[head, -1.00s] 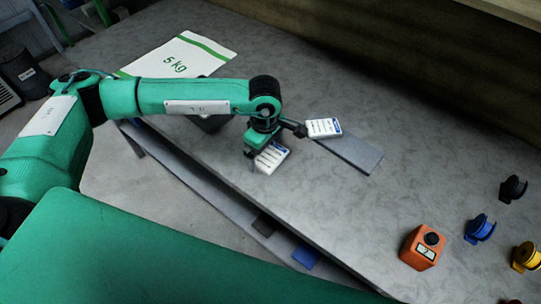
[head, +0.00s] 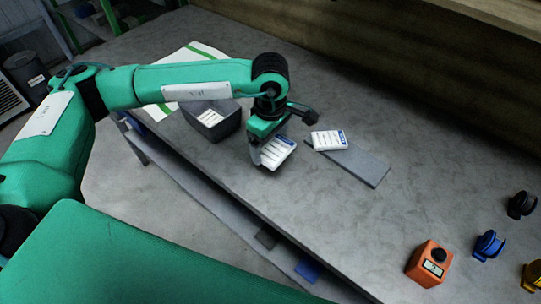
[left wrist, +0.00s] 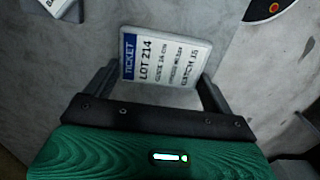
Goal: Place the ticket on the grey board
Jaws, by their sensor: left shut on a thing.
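A white ticket with a blue band (head: 278,152) is held in my left gripper (head: 262,152), above the table and left of the grey board. In the left wrist view the ticket (left wrist: 165,60), printed "LOT 214", sits between the two fingers. The grey board (head: 362,168) lies flat on the table to the right of the gripper. My right gripper does not show.
An orange device (head: 428,265) and coloured tape holders (head: 488,245) are at the right. The table around the board is clear.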

